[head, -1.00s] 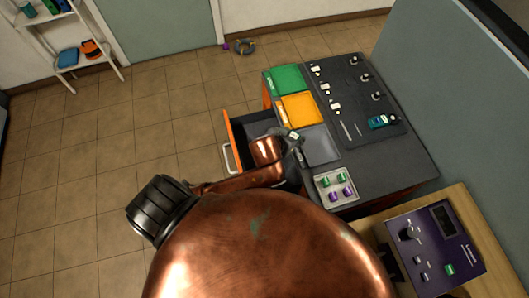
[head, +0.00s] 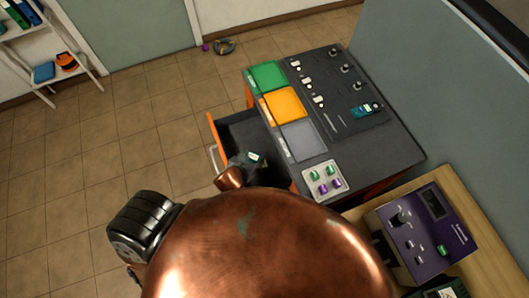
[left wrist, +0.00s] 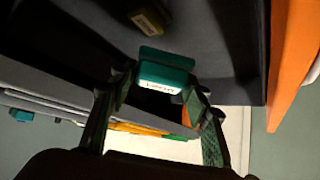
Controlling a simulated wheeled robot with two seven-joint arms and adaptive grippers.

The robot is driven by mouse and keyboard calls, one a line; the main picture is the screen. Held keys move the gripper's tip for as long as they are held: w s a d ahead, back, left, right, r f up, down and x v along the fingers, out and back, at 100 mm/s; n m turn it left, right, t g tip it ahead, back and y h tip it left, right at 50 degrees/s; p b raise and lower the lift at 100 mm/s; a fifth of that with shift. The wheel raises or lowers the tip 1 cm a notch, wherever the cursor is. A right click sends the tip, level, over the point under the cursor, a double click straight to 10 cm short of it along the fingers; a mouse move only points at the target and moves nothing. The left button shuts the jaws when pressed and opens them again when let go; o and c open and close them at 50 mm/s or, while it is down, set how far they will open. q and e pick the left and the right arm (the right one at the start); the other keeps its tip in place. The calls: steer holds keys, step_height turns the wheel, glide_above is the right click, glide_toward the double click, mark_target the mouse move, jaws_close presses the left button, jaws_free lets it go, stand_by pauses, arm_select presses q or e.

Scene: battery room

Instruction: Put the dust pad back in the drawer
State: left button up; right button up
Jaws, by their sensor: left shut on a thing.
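The dust pad looks like a small teal block with a white label (left wrist: 165,75). In the left wrist view it sits between the two fingertips of my left gripper (left wrist: 160,92), which is shut on it. In the head view my left gripper (head: 240,166) is over the open drawer, and the pad's pale label (head: 253,157) shows at its tip. The drawer (head: 228,124) is pulled out to the left of the dark workbench, with an orange front. The wrist view shows its dark interior (left wrist: 225,50). I cannot tell whether the pad touches the drawer floor. My right gripper is not seen.
A small brown-yellow labelled block (left wrist: 150,19) lies inside the drawer. A purple device (head: 424,232) stands at right. The floor at left is clear.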

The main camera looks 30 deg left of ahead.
arm_select(q)
steer(key=shift+f+b, duration=0.4)
steer(key=shift+f, duration=0.4)
steer(key=b, duration=0.1)
glide_toward(268, 138)
steer(key=shift+w+f, duration=0.4)
steer(key=shift+f, duration=0.25)
steer(key=b+x, duration=0.1)
steer(key=x, duration=0.2)
steer(key=shift+w+f, duration=0.1)
steer(key=shift+w, duration=0.25)
steer(key=o, duration=1.1)
